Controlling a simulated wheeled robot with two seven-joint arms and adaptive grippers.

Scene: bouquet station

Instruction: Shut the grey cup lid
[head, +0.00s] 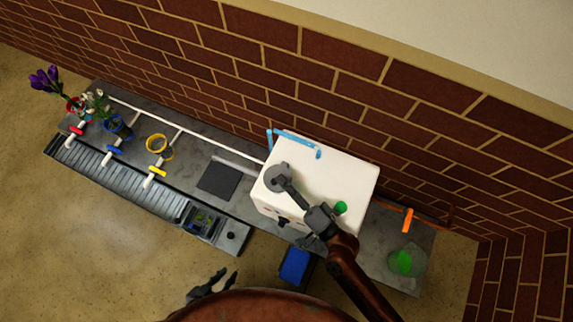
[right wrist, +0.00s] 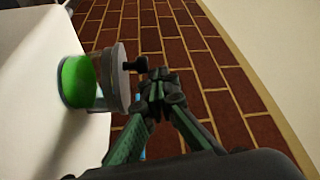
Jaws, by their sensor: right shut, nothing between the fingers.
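The grey cup lid (head: 278,177) shows from above as a round disc on the white box (head: 347,182). In the right wrist view the lid (right wrist: 121,78) sits at the open end of a cup with a green band (right wrist: 78,82), and a dark knob (right wrist: 136,63) sticks out from it. My right gripper (head: 291,190) is shut and empty, its tips close beside the lid. In the wrist view its tips (right wrist: 155,82) are next to the knob; I cannot tell if they touch. My left gripper (head: 229,274) is open and empty, low in front of the bench.
A green round thing (head: 341,208) is on the box beside my right wrist. A blue pipe (head: 295,139) runs along the box's back edge. The brick wall (head: 343,52) is close behind.

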